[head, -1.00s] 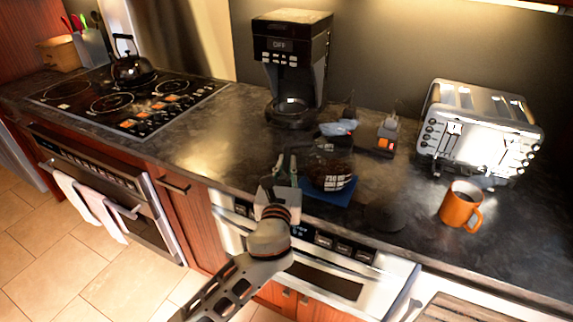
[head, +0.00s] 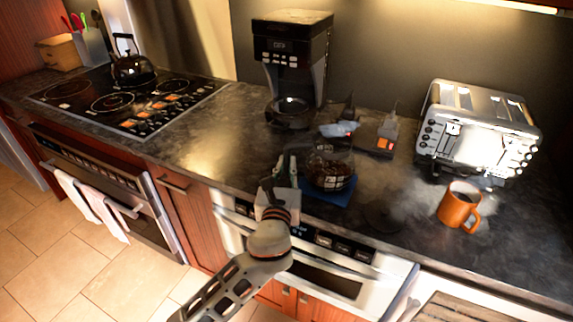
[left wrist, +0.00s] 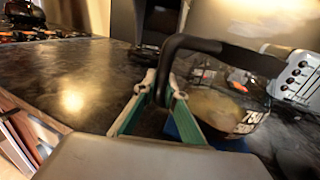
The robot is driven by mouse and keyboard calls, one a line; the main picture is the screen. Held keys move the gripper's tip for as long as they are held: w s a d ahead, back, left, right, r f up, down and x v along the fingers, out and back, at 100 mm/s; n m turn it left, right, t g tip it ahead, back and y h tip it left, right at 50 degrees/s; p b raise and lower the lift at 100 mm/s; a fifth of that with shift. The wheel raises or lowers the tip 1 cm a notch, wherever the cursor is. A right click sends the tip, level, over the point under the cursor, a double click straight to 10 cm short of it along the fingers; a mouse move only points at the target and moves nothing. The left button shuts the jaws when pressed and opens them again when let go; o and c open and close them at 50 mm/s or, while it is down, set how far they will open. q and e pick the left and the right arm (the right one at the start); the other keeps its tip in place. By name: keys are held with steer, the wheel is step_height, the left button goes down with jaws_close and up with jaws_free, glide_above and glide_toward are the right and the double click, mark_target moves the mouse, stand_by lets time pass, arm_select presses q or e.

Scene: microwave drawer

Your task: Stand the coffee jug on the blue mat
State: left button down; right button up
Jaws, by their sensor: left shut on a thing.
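The coffee jug (head: 331,162) is glass with dark contents and white print low on its side. In the head view it appears upright over the blue mat (head: 342,196), which shows around its lower front and right. I cannot tell whether its base touches the mat. My left gripper (head: 287,168) is at the jug's left side. In the left wrist view, the green-sided fingers (left wrist: 163,88) are shut on the jug's black handle (left wrist: 215,46). The jug's body (left wrist: 222,108) is to the right there, with a little blue mat (left wrist: 181,128) showing below. My right gripper is not in view.
The coffee maker (head: 290,65) stands behind, with small dark objects (head: 386,132) right of it. The toaster (head: 478,130) and orange mug (head: 459,207) are to the right. A dark round disc (head: 383,217) lies near the mat. Counter left of the jug is clear.

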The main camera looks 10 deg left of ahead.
arm_select(q)
steer(key=shift+f, duration=0.15)
stand_by(0.7)
steer(key=shift+p, duration=0.4)
stand_by(0.3)
steer(key=c, duration=2)
jaws_free()
steer(key=shift+f, duration=0.2)
steer(key=s, duration=1.2)
steer(key=shift+r, duration=0.1)
